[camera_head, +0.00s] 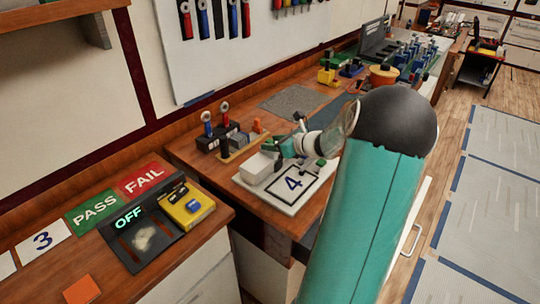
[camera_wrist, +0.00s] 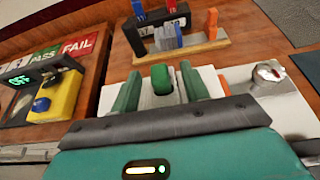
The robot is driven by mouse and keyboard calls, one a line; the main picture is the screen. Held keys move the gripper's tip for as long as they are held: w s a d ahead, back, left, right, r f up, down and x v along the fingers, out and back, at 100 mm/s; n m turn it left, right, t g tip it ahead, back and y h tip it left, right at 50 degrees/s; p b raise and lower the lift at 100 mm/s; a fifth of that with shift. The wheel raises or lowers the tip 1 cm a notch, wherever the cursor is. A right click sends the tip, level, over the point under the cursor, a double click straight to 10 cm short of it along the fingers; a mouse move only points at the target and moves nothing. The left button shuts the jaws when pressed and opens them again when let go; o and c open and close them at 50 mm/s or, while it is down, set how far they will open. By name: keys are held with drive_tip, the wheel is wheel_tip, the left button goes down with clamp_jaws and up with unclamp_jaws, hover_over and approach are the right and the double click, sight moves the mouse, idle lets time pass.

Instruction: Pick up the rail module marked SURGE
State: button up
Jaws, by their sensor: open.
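No SURGE marking is readable in either view, so I cannot tell which module bears it. A wooden rail strip (camera_wrist: 205,46) holds upright grey, blue and orange modules; it also shows in the head view (camera_head: 236,150). My gripper (camera_wrist: 157,80) is open, its two green fingers apart and pointing toward the rail, which lies beyond the tips. A green rounded piece (camera_wrist: 162,79) shows between the fingers, above a white block; I cannot tell whether anything touches it. In the head view my gripper (camera_head: 284,151) hangs beside a white block (camera_head: 257,167), partly hidden by my arm.
A black rack (camera_head: 215,137) with red and blue tools stands behind the rail. A sign reading OFF (camera_head: 129,217), a yellow box (camera_head: 187,204) and PASS and FAIL cards (camera_head: 143,178) are at left.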

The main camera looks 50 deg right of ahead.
drive_tip(key=shift+x, duration=0.9)
clamp_jaws()
